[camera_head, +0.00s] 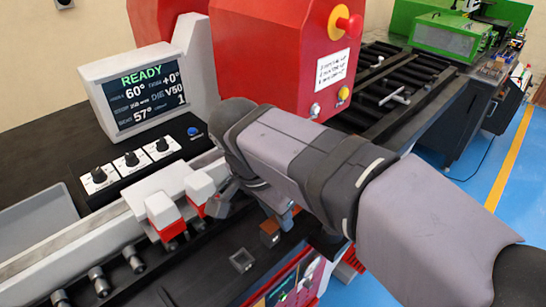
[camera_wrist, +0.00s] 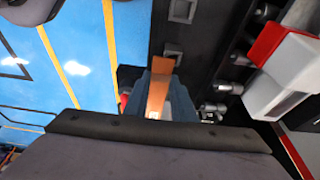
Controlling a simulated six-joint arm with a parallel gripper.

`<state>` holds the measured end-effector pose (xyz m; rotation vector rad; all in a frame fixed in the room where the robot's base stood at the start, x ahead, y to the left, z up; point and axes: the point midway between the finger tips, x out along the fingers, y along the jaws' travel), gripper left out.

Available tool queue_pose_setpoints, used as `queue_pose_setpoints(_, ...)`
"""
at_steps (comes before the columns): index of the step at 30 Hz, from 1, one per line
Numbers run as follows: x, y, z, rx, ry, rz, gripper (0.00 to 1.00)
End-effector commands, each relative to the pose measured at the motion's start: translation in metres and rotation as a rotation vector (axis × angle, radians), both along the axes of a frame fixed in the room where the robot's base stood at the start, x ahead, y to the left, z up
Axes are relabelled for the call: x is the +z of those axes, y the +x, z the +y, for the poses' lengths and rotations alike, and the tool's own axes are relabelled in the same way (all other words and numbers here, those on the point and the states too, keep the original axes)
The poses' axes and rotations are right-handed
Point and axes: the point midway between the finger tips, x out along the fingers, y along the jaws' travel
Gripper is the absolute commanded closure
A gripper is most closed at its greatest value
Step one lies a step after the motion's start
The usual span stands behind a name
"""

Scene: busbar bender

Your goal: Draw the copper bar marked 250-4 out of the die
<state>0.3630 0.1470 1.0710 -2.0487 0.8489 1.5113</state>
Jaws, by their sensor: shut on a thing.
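My gripper (camera_wrist: 160,97) is shut on a copper bar (camera_wrist: 158,88); its blue-grey fingers sit on either side of the bar in the wrist view. No marking can be read on it. In the head view my gripper (camera_head: 285,217) is largely hidden below my arm, at the front of the machine. A copper-coloured end (camera_head: 269,233) shows beside it; I cannot tell for sure that it is the held bar. The bar's lower end and its contact with the die are hidden.
Red and white blocks (camera_head: 165,212) stand close by on the machine. The display (camera_head: 140,90) reads READY. A roller table (camera_head: 385,85) lies behind.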

Motion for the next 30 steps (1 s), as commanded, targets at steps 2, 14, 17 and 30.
queue_pose_setpoints(2, 0.010, 0.001, 0.000, 0.001, 0.001, -0.003, 1.00)
queue_pose_setpoints(14, 0.033, 0.000, 0.000, 0.000, 0.000, -0.003, 1.00)
queue_pose_setpoints(17, 0.034, 0.000, 0.000, 0.001, 0.000, -0.003, 1.00)
queue_pose_setpoints(30, 0.033, 0.001, -0.001, 0.002, 0.000, -0.003, 1.00)
